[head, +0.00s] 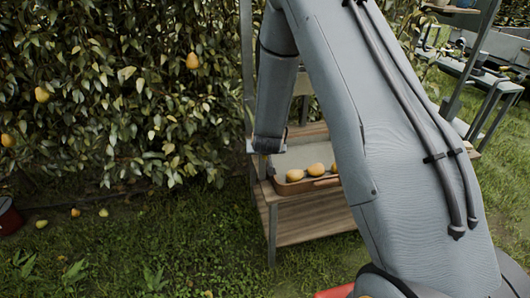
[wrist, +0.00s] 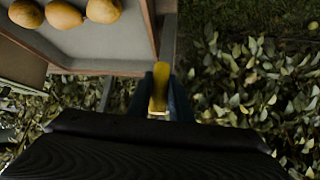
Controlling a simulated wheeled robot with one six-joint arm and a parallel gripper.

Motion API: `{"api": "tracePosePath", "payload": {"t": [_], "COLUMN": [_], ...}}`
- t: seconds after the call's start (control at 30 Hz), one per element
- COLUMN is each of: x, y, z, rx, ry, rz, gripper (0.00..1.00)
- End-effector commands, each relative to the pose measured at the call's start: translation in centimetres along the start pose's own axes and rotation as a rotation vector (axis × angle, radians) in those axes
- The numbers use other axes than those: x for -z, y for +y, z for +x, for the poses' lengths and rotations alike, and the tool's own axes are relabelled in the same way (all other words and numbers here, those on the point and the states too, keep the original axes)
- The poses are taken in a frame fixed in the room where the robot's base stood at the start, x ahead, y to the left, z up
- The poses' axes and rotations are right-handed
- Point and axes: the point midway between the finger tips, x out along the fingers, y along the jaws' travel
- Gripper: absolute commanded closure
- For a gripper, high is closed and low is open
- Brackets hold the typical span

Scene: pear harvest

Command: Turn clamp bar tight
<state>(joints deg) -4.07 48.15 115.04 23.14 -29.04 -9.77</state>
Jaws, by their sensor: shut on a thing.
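The clamp bar (wrist: 160,88) appears as a short yellow bar in the wrist view, at the corner of the wooden stand beside the tray. My gripper (wrist: 160,105) is shut on it, with a dark finger on each side. The fingers and the dark wrist body hide its lower part. In the head view, my gripper (head: 266,150) is at the left front edge of the stand, mostly hidden by its own housing. Whatever the bar is fixed to cannot be made out.
A tray (head: 283,188) with several pears stands on the wooden stand (head: 300,228). It also shows in the wrist view (wrist: 100,65). A leafy pear hedge (head: 110,90) is at left. Fallen pears and a dark red bucket (head: 8,218) are on the grass. My arm covers the right side.

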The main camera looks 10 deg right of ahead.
Motion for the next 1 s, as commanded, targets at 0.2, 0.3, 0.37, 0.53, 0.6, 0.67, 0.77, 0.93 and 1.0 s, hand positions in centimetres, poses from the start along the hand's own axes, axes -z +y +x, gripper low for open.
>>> {"api": "tracePosePath", "payload": {"t": [0.2,0.3,0.37,0.53,0.6,0.67,0.77,0.93,1.0], "x": [0.20,0.23,0.24,0.26,0.23,0.19,0.16,0.19,0.19], "y": [-0.01,0.00,0.00,0.00,0.01,0.01,0.01,-0.02,-0.03], "z": [0.02,0.02,0.02,0.02,0.02,0.02,0.02,-0.27,-0.77], "rx": [-0.007,-0.007,-0.006,-0.006,-0.006,-0.006,-0.006,-0.006,-0.006], "ry": [0.006,0.007,0.007,0.007,0.006,0.006,0.005,0.005,0.005], "rz": [-0.006,-0.006,-0.006,-0.006,-0.006,-0.006,-0.006,-0.006,-0.006], "gripper": [1.00,1.00,1.00,0.69,0.63,0.63,0.63,0.63,0.63]}}
